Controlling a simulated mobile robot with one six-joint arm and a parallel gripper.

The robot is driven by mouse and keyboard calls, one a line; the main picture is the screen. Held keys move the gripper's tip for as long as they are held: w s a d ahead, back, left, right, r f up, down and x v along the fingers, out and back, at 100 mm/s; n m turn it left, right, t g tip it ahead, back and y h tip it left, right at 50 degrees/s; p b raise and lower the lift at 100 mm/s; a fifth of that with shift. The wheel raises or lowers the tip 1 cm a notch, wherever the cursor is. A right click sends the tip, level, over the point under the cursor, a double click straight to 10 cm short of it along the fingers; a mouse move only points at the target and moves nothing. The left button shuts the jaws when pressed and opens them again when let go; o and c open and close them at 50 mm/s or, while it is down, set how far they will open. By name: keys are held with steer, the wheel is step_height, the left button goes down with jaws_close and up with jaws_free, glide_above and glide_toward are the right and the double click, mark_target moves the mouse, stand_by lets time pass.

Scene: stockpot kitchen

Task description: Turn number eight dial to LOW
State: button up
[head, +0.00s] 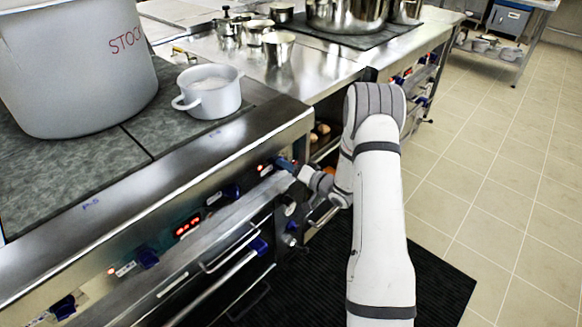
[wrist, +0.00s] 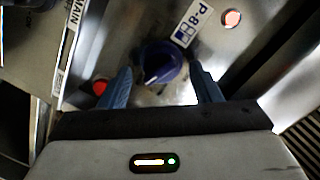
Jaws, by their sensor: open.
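The number eight dial is a dark blue knob (wrist: 162,65) with a pale pointer mark, in the upper middle of the wrist view beside a white P-8 label (wrist: 192,22). My gripper (wrist: 160,90) is open, with one blue finger on each side of the knob. The fingers look apart from the knob, though I cannot tell how close they are in depth. In the head view my gripper (head: 287,164) is at the range's front panel, and the arm and gripper hide this dial there. No LOW mark can be read.
More blue dials (head: 147,258) and a red display (head: 187,226) sit along the front panel. A rail (head: 215,225) and oven handles run below. A stockpot (head: 75,70) and a white pot (head: 209,92) stand on top.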

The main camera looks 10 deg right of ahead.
steer(key=f+v, duration=0.1)
steer(key=v, duration=0.6)
steer(key=shift+d+r, duration=0.15)
steer(key=shift+r, duration=0.35)
step_height(320, 180, up, 11)
steer(key=w+d+n+h+p, duration=0.1)
steer(key=w+d+h+p, duration=0.1)
steer(key=h+p, duration=0.3)
steer(key=s+d+r+g+h+p, duration=0.1)
steer(key=s+r+g+h+p, duration=0.15)
steer(key=s+r+h, duration=0.65)
steer(key=s+a+r+g+y+p, duration=0.1)
steer(key=s+r, duration=0.3)
steer(key=s, duration=0.4)
steer(key=s+a+r+n+g+y+p, duration=0.1)
steer(key=s+a+r+g+p, duration=0.1)
steer(key=s, duration=0.6)
steer(key=s+a+r+n+g+y+p, duration=0.1)
steer(key=s+a+r+g, duration=0.3)
steer(key=s, duration=0.5)
step_height(320, 180, up, 3)
steer(key=shift+f+g+y+p, duration=0.1)
steer(key=shift+g+y+p, duration=0.3)
steer(key=shift+g, duration=0.05)
steer(key=shift+a, duration=0.1)
